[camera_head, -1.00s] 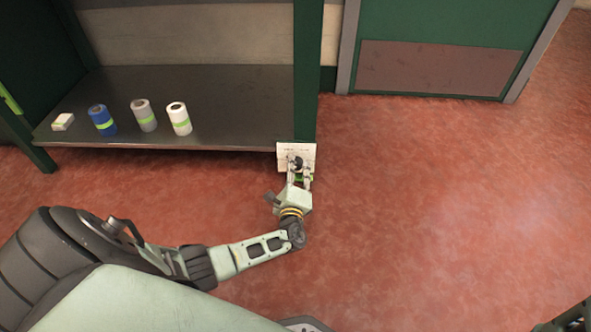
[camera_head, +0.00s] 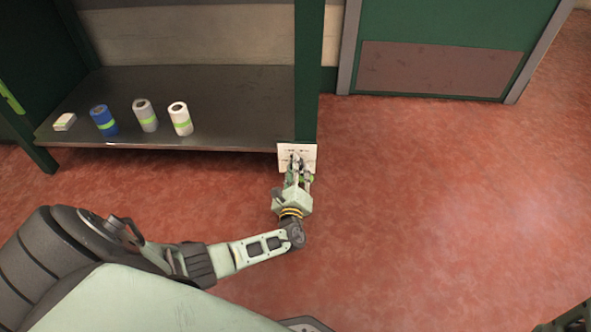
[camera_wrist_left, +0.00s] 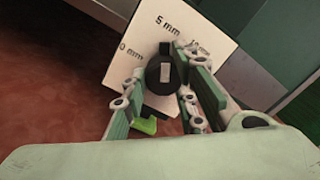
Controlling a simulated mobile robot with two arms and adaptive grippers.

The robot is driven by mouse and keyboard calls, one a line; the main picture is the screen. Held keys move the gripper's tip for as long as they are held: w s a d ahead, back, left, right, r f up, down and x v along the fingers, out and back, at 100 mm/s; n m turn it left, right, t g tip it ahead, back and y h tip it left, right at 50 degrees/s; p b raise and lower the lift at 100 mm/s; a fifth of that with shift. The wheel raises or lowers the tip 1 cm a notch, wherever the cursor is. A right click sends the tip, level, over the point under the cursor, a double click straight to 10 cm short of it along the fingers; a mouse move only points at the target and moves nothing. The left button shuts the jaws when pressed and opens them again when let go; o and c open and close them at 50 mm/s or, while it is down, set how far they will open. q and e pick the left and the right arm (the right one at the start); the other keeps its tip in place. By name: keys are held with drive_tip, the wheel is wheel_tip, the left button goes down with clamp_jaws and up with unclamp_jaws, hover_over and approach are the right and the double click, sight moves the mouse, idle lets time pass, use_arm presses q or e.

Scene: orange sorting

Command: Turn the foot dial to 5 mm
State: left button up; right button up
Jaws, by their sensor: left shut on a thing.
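A white plate (camera_head: 285,151) sits at the foot of the green shelf post. In the left wrist view the plate (camera_wrist_left: 210,30) shows tilted, with marks 0 mm, 5 mm and a partly hidden 10 mm. On it is a round black dial (camera_wrist_left: 153,76) with a pale bar on its face. A dark tab at its top points about toward the 5 mm mark. My left gripper (camera_head: 298,163) is at the plate, its fingers (camera_wrist_left: 157,88) on either side of the dial and shut on it. The right finger covers part of the plate.
A bright green piece (camera_wrist_left: 146,126) shows below the dial. The dark low shelf (camera_head: 230,100) bears a blue roll (camera_head: 103,120), a grey roll (camera_head: 145,116), a white roll (camera_head: 180,119) and a small pale block (camera_head: 64,122). The red floor (camera_head: 430,200) to the right is clear.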

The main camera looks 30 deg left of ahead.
use_arm(q)
drive_tip(key=shift+s+a+f, duration=0.15)
drive_tip(key=shift+s+f, duration=0.15)
drive_tip(key=shift+f, duration=0.1)
drive_tip(key=o, duration=1)
drive_tip(key=shift+r, duration=0.15)
drive_tip(key=v, duration=1.2)
drive_tip(key=shift+w, duration=0.1)
